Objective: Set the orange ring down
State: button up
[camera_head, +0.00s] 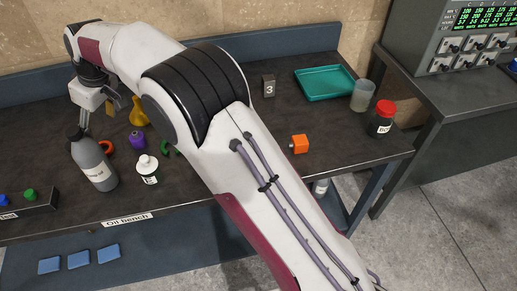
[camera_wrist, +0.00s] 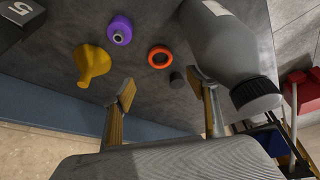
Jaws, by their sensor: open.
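The orange ring (camera_wrist: 150,58) lies flat on the dark bench top in the wrist view, just beyond the gap between my fingertips. It also shows in the head view (camera_head: 112,146), partly hidden behind the grey bottle (camera_head: 93,158). My gripper (camera_wrist: 163,92) is open, with its two fingers spread apart and nothing between them. The ring appears apart from both fingers. In the head view my gripper (camera_head: 100,108) is above the left part of the bench, near the bottle; its fingertips are hard to make out there.
The grey bottle stands close to my right finger in the wrist view (camera_wrist: 225,45). A small dark cylinder (camera_wrist: 177,83) is beside the ring. A yellow funnel-like object (camera_wrist: 92,64) and a purple object (camera_wrist: 120,31) are to the left. A teal tray (camera_head: 324,83) lies further right.

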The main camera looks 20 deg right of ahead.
jog(key=s+d+r+m+t+h, duration=0.15)
jog(key=s+d+r, duration=0.3)
jog(key=d, duration=0.45)
jog(key=s+d+r+m, duration=0.2)
jog(key=s+d+r, duration=0.25)
jog(key=d, duration=0.45)
jog(key=s+d+r+m, duration=0.2)
jog(key=s+d+r, duration=0.1)
jog(key=d+r, duration=0.4)
jog(key=s+d+f+m+h, duration=0.1)
jog(key=s+d+f+m, duration=0.1)
jog(key=s+d, duration=0.6)
jog(key=s+d+f+m+t+h, duration=0.1)
jog(key=s+d+f+m, duration=0.2)
jog(key=s+d, duration=0.6)
jog(key=s+f, duration=0.2)
jog(key=s, duration=0.5)
jog(key=shift+s+f+m, duration=0.2)
jog(key=shift+f+m, duration=0.05)
jog(key=shift+m, duration=0.1)
